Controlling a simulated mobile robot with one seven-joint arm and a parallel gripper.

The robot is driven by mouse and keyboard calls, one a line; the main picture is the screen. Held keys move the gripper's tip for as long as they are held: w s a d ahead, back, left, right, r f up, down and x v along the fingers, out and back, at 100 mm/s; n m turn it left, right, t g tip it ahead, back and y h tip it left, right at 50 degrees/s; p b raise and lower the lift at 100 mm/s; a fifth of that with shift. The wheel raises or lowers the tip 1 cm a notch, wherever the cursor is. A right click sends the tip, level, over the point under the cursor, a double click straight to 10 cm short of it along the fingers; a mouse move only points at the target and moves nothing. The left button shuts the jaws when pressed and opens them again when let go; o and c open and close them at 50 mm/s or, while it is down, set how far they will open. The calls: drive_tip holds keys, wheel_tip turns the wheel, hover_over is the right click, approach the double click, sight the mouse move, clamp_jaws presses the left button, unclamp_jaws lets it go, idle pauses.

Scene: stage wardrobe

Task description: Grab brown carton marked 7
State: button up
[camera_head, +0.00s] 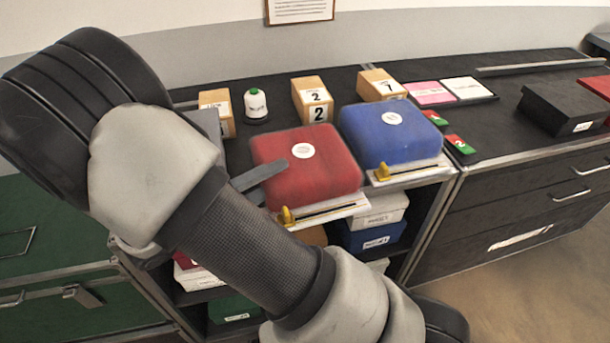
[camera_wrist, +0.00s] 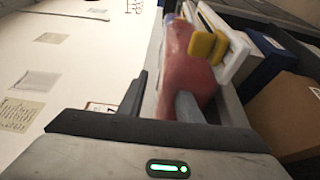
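The brown carton marked 7 (camera_head: 380,84) stands on the black counter near the back, behind the blue padded case, in the head view. Its white label with the 7 faces front. I cannot make it out in the wrist view. My gripper (camera_head: 262,180) is in front of the red padded case, left of the carton and well apart from it; my arm hides part of it. In the wrist view my gripper (camera_wrist: 162,103) shows two fingers apart, with the red case beyond them. I see nothing held.
The red case (camera_head: 305,175) and blue case (camera_head: 390,135) stand in front. A carton marked 2 (camera_head: 312,98), a white bottle (camera_head: 256,104) and another carton (camera_head: 217,108) are to the left. Pink (camera_head: 429,93) and white (camera_head: 467,88) flat items lie right.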

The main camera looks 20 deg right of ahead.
sight(298, 166)
drive_tip(key=x, duration=0.3)
drive_tip(key=b+x, duration=0.1)
drive_tip(key=x, duration=0.1)
drive_tip(key=shift+s+d+f, duration=0.1)
drive_tip(key=shift+d, duration=0.35)
clamp_jaws()
idle(1.0)
